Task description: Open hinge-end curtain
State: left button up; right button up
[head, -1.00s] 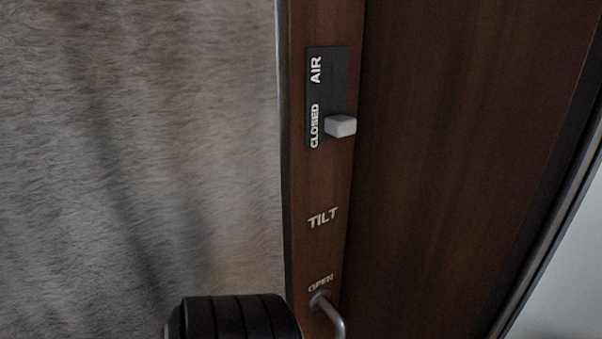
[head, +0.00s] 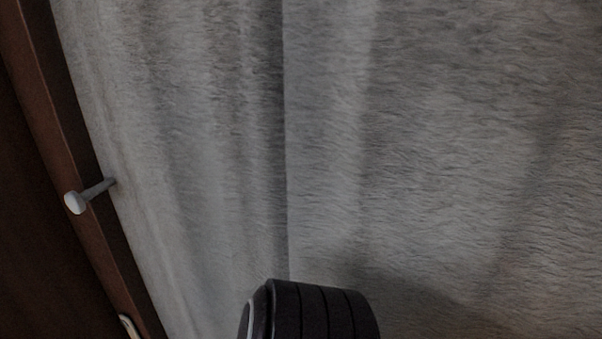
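A grey, fur-textured curtain (head: 430,130) fills most of the head view. It hangs in soft vertical folds, with a darker vertical line (head: 287,150) where two parts appear to meet near the middle. I cannot tell which end of the frame is the hinge end. Neither of my grippers shows in the view. A black ribbed cylindrical part at the bottom centre appears to be mine and covers the lower edge of the curtain there.
A dark brown wooden frame (head: 60,140) runs down the left side. A pale knob on a short grey rod (head: 76,202) sticks out at the frame's edge beside the curtain. A light metal fitting (head: 128,326) shows at the bottom left.

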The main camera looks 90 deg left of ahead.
aim_at(182, 103)
jog(key=k+u, duration=0.1)
jog(key=u, duration=3)
jog(key=k+j, duration=0.1)
jog(key=j, duration=0.6)
